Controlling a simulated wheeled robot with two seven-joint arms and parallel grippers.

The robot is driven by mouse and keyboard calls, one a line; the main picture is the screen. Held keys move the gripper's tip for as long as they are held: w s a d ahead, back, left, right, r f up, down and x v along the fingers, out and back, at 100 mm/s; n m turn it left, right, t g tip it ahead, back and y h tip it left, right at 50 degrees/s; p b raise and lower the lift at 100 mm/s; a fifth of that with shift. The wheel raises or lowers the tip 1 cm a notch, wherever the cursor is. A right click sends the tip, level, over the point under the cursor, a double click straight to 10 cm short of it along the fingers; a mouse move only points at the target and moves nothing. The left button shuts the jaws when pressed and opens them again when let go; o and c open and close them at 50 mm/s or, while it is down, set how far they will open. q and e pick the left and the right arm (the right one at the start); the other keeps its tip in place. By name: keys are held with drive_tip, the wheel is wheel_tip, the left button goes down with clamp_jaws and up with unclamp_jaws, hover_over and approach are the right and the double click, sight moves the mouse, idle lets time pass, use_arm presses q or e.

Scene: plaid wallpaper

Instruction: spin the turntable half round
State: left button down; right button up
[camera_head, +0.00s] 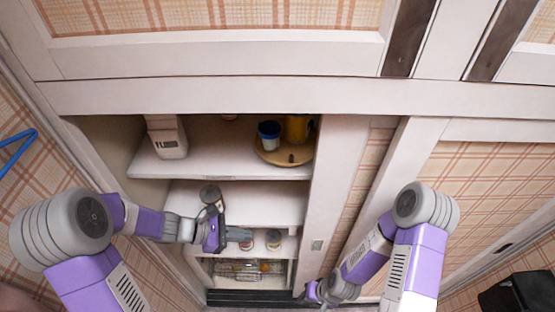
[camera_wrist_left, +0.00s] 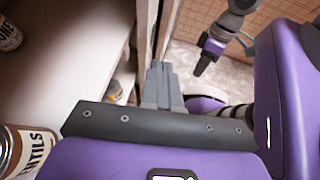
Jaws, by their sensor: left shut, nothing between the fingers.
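The turntable (camera_head: 286,157) is a round tan tray on the upper shelf, at its right end. A blue and white tub (camera_head: 269,135) and a yellow canister (camera_head: 296,128) stand on it. My left gripper (camera_head: 244,235) is in front of the lower shelves, below the turntable and well apart from it. Its fingers (camera_wrist_left: 164,85) are shut and empty in the left wrist view. My right gripper (camera_head: 314,291) is low, near the bottom of the cabinet's right side. It also shows in the left wrist view (camera_wrist_left: 205,63), too small to tell its opening.
A white carton (camera_head: 167,137) labelled FLOUR stands on the upper shelf at left. A jar (camera_head: 211,195) stands on the middle shelf by my left wrist. Small jars (camera_head: 273,239) are lower down. A lentils can (camera_wrist_left: 25,150) is close to my left gripper. The cabinet's right panel (camera_head: 334,180) borders the shelves.

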sight(289, 159)
use_arm(q)
drive_tip(key=w+a+r+n+t+h, duration=0.1)
drive_tip(key=w+r+n+t+h, duration=0.15)
drive_tip(key=r, duration=0.55)
drive_tip(key=w+a+r+n+t+h, duration=0.1)
drive_tip(key=w+r+t+h, duration=0.2)
drive_tip(key=r, duration=0.6)
drive_tip(key=shift+y, duration=0.55)
drive_tip(key=x, duration=1.3)
drive_tip(key=shift+w+d+f, duration=0.1)
drive_tip(key=shift+w+d, duration=0.05)
drive_tip(key=shift+w, duration=0.35)
drive_tip(key=shift+d+t, duration=0.1)
drive_tip(key=shift+t, duration=0.15)
